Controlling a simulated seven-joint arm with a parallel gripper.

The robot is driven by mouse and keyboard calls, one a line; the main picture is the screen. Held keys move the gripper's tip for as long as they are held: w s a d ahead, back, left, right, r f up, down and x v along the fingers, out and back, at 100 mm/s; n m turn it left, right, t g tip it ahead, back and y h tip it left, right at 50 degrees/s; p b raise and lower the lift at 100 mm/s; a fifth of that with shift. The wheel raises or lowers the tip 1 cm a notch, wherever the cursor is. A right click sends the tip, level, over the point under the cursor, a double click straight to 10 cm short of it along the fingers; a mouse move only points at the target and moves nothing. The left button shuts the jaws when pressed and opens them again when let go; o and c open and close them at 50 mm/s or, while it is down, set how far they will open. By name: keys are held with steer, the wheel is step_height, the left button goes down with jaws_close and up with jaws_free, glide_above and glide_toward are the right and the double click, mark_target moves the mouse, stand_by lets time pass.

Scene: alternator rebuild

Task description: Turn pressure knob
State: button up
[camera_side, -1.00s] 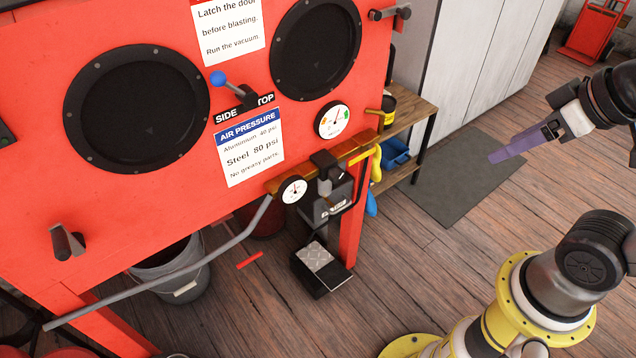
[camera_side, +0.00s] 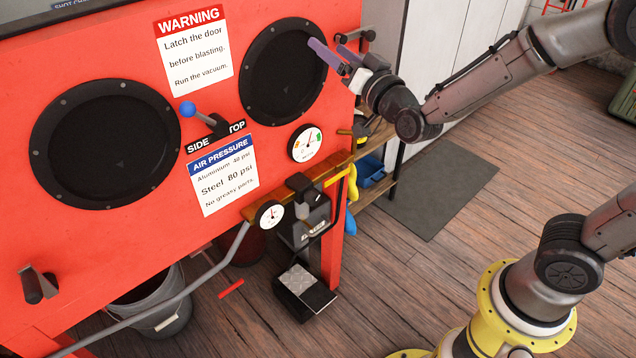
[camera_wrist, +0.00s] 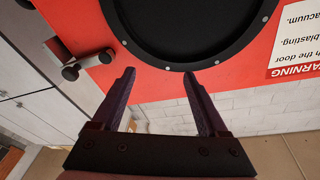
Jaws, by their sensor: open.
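In the side view a black knob (camera_side: 299,182) sits on top of the black regulator body (camera_side: 306,220), below the red cabinet's front. A small white gauge (camera_side: 270,215) is beside it, on the brass-coloured pipe. My gripper (camera_side: 326,54) is well above and to the right of the knob, in front of the right round port (camera_side: 284,72). Its purple fingers are apart and nothing shows between them. In the wrist view the open fingers (camera_wrist: 158,74) point toward the port's rim; the knob does not show there.
A larger gauge (camera_side: 306,143) and an air pressure sign (camera_side: 222,176) are on the red cabinet front (camera_side: 130,235). A blue-tipped lever (camera_side: 205,118) sticks out between the ports. A black latch handle (camera_side: 356,36) is close to my gripper. A foot pedal (camera_side: 304,291) is on the floor.

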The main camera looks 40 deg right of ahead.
steer(key=s+a+f+n, duration=0.2)
steer(key=s+f, duration=0.2)
steer(key=f, duration=0.9)
steer(key=s+a+f+n, duration=0.1)
steer(key=s+a+f, duration=0.15)
steer(key=f, duration=0.95)
steer(key=n+g+y, duration=0.2)
steer(key=n+y, duration=0.1)
glide_toward(316, 201)
steer(key=w, duration=0.9)
steer(key=shift+w+f, duration=0.15)
jaws_close()
